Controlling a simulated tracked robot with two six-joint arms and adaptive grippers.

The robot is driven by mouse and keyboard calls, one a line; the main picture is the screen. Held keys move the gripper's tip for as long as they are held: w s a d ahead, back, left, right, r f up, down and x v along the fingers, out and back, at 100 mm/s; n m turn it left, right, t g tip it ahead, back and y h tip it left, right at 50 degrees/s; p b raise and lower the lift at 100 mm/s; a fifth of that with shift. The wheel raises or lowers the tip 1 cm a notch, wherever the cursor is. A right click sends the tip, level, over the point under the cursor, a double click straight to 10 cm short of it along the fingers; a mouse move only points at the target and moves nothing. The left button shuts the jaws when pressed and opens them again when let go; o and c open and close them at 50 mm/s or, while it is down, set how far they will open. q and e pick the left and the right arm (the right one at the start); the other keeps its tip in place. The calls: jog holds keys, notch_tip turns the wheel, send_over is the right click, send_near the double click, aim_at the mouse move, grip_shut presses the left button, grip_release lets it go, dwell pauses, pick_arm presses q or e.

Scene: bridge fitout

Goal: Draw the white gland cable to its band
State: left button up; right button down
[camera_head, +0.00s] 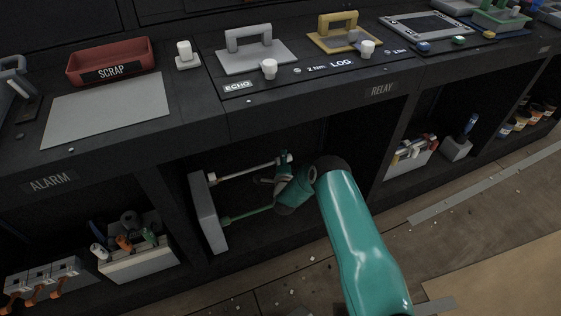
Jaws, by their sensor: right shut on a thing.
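The white gland cable (245,170) sticks out to the right from a grey gland box (207,212) in the open bay under the RELAY label. My right arm reaches into this bay from the lower right. My right gripper (284,165) is shut on the white cable near its far right end; the fingers are small and partly hidden by my wrist. A green cable (247,214) comes out of the same box lower down, and its right end is behind my wrist. I cannot make out a band on the white cable. My left gripper is not in view.
The console edge (300,110) overhangs the bay. A divider (170,205) stands left of the box, with a bin of tools (140,262) beyond it. To the right is a white holder (410,160). A red SCRAP tray (110,62) sits on top.

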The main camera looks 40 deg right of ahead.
jog(key=shift+f, duration=0.2)
jog(key=c, duration=0.8)
grip_release()
jog(key=shift+c, duration=0.2)
jog(key=shift+r, duration=0.1)
jog(key=v, duration=1.2)
jog(key=shift+a, duration=0.1)
jog(key=shift+w+a, duration=0.1)
